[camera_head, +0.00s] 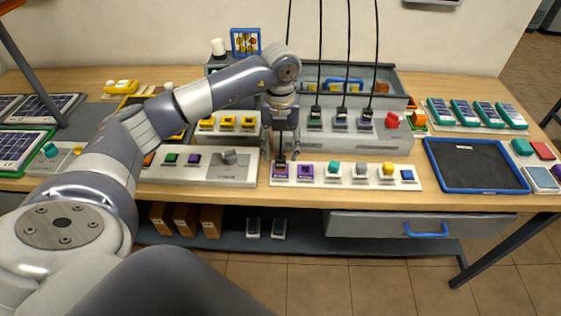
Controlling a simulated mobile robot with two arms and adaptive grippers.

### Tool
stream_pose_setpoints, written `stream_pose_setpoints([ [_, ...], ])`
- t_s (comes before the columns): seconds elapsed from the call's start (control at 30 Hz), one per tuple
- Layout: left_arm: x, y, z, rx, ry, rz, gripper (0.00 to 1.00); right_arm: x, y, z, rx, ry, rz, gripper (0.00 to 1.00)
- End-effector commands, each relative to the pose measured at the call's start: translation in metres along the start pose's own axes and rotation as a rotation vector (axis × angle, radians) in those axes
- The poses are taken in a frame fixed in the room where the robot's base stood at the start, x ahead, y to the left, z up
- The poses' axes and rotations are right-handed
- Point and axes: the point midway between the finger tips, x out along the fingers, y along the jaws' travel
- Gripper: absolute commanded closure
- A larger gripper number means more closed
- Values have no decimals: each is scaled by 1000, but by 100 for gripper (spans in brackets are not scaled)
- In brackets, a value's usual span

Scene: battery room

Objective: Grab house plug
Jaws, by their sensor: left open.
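My left gripper (281,154) is open and points down over the left end of a white board (344,182). A black cable comes down from above behind my arm, in line with this plug. I cannot read which mark each plug bears. My right gripper is not in view.
Coloured blocks, such as a purple one (305,171) and a yellow one (388,169), sit on the white board. A grey panel with a knob (229,157) lies left of it. A blue-rimmed dark tray (475,165) lies to the right. Hanging cables limit room above.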

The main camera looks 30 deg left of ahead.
Motion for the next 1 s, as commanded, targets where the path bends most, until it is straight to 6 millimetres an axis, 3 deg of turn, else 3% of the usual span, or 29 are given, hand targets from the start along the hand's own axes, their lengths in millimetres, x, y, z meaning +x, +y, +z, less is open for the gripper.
stream_pose_setpoints([
  [0.13,20,0,0,1,7,3,52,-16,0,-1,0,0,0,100],
  [0.3,41,0,1,0,3,-1,52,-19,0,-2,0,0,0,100],
  [0.57,45,0,1,1,1,-2,52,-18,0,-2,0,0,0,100],
  [0.77,44,0,1,1,1,-2,97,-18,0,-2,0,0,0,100],
  [1.0,44,-1,1,1,1,-2,99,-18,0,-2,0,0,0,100],
])
